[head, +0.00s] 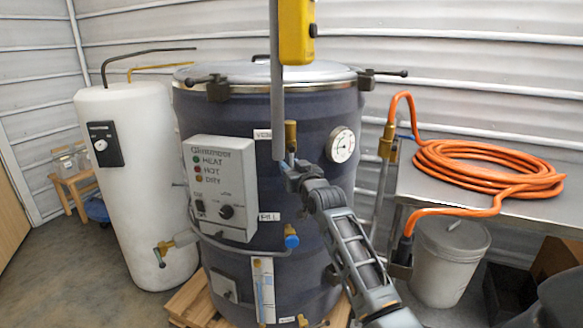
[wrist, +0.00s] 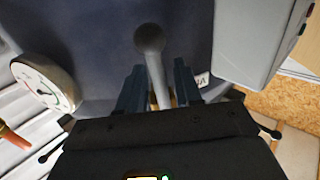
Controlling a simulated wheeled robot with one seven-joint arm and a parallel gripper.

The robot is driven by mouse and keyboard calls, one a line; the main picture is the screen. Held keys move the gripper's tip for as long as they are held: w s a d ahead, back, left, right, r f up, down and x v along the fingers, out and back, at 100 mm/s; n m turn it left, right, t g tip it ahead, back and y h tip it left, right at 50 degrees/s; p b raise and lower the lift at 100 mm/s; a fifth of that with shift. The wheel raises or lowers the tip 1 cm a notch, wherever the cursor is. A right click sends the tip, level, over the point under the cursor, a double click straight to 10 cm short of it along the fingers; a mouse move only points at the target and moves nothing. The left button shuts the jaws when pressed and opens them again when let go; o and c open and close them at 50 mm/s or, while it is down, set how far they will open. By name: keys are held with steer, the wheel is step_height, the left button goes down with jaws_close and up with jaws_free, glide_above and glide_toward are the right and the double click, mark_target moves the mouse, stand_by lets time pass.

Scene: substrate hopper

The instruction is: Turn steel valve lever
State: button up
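The steel valve lever (wrist: 152,62) is a grey bar with a rounded knob end, seen in the wrist view against the dark drum. My gripper (wrist: 158,88) has one dark finger on each side of the lever, with narrow gaps showing, so it looks open around it. The base of the lever is hidden behind the gripper body. In the head view my gripper (head: 290,170) is at the drum's front, just below a brass fitting (head: 291,135) by the vent label. The lever itself is hard to make out there.
The drum (head: 330,110) carries a control box (head: 221,185) left of my gripper and a round gauge (head: 342,145) to its right. A grey vertical pipe (head: 276,100) passes close by the gripper. An orange hose (head: 480,170) lies on the bench at right.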

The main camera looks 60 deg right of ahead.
steer(key=shift+c, duration=0.2)
jaws_close()
steer(key=shift+d, duration=0.1)
stand_by(0.4)
steer(key=s+d+r+n+g, duration=0.3)
steer(key=s+r+n, duration=0.1)
steer(key=n, duration=1.1)
steer(key=shift+s+d+r+n+g+h, duration=0.15)
steer(key=shift+r+n+g+h, duration=0.2)
steer(key=shift+r, duration=0.45)
